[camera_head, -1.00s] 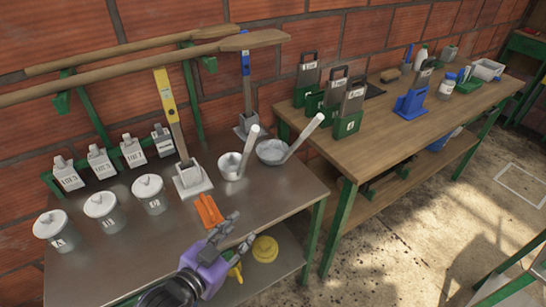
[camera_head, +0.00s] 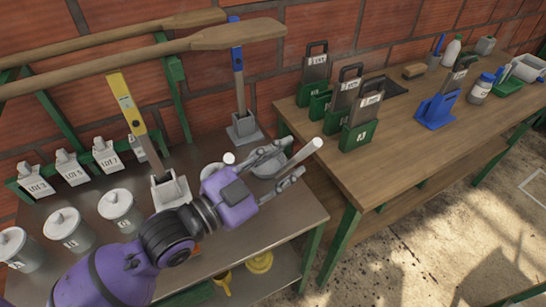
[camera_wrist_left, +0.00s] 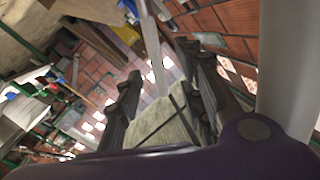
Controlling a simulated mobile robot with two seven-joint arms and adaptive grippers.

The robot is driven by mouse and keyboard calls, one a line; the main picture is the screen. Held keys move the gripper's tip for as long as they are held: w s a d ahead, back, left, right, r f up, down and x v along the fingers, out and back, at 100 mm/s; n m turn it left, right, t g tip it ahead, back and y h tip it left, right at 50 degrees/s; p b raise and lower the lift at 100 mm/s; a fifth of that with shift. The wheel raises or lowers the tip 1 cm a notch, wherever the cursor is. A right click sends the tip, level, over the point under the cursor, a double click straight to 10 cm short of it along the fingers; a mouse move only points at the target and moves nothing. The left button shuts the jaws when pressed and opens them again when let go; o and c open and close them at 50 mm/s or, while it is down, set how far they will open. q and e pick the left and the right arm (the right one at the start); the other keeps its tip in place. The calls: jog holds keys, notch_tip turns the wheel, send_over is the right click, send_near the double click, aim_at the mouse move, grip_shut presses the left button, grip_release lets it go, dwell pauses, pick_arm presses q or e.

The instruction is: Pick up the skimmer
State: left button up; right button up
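The wide, shallow metal bowl with a long white handle, which looks like the skimmer (camera_head: 312,149), rests at the right end of the metal table. Its handle slants up to the right. My left gripper (camera_head: 294,160) is open above it, its two fingers apart on either side of the handle. The fingers hide part of the bowl. In the left wrist view the pale handle (camera_wrist_left: 152,50) runs between the spread fingers (camera_wrist_left: 160,95), with no clear contact. A smaller ladle (camera_head: 229,158) is mostly hidden behind my left gripper. My right gripper is out of view.
The metal table (camera_head: 285,222) also holds lidded pots (camera_head: 62,224), lot boxes (camera_head: 70,168) and a stand with a yellow-topped paddle (camera_head: 126,105). Wooden paddles (camera_head: 150,52) lie across a green rack behind. A wooden table (camera_head: 420,140) with green-based holders stands to the right.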

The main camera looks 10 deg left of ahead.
aim_at(306, 151)
pick_arm(q)
jog(key=shift+w+d+r, duration=0.25)
jog(key=shift+d, duration=0.15)
jog(key=p+x, duration=0.1)
jog(key=x, duration=0.4)
jog(key=shift+w+d, duration=0.1)
jog(key=shift+d, duration=0.25)
jog(key=shift+c, duration=0.7)
grip_shut()
